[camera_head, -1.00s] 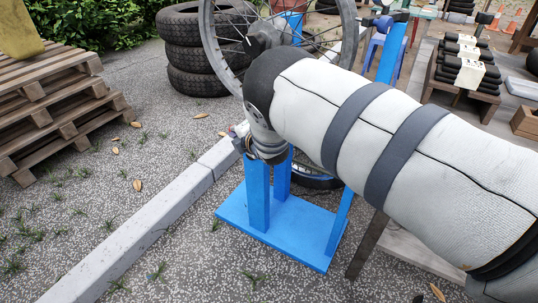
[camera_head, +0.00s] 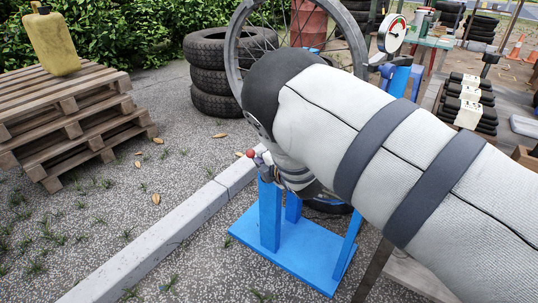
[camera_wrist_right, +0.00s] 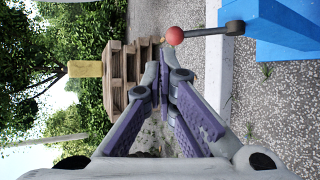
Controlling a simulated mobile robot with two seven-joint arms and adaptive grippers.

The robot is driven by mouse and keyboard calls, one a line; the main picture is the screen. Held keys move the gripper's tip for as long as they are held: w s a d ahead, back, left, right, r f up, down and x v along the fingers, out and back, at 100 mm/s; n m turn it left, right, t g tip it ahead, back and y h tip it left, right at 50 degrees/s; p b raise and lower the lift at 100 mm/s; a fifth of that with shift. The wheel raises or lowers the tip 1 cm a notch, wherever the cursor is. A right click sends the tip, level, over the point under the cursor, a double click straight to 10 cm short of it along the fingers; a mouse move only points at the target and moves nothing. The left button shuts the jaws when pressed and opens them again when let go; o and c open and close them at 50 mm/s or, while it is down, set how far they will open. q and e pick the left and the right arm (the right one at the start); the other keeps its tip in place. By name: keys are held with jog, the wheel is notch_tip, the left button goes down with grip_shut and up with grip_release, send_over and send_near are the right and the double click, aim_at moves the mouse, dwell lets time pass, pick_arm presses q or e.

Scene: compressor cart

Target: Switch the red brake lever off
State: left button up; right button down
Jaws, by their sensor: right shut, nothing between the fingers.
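The red brake lever shows as a red ball knob (camera_head: 250,153) at the left of the blue stand (camera_head: 285,257) in the head view. In the right wrist view the red knob (camera_wrist_right: 175,36) sits on a dark rod (camera_wrist_right: 210,31) that runs right to a blue part (camera_wrist_right: 285,25). My right gripper (camera_head: 258,160) is beside the knob, mostly hidden by my own arm in the head view. In the right wrist view my right gripper (camera_wrist_right: 163,68) is shut and empty, its fingertips just below the knob. I cannot tell whether they touch it. My left gripper is not in view.
A spoked wheel (camera_head: 232,60) and a pressure gauge (camera_head: 392,33) stand behind my right arm. Stacked tyres (camera_head: 212,104), a wooden pallet stack (camera_head: 75,130) with a yellow jerrycan (camera_head: 52,42), and a concrete kerb (camera_head: 150,247) lie left of the stand. The gravel between is clear.

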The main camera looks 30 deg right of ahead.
jog(key=v, duration=0.3)
jog(key=shift+r, duration=0.35)
jog(key=shift+a, duration=0.1)
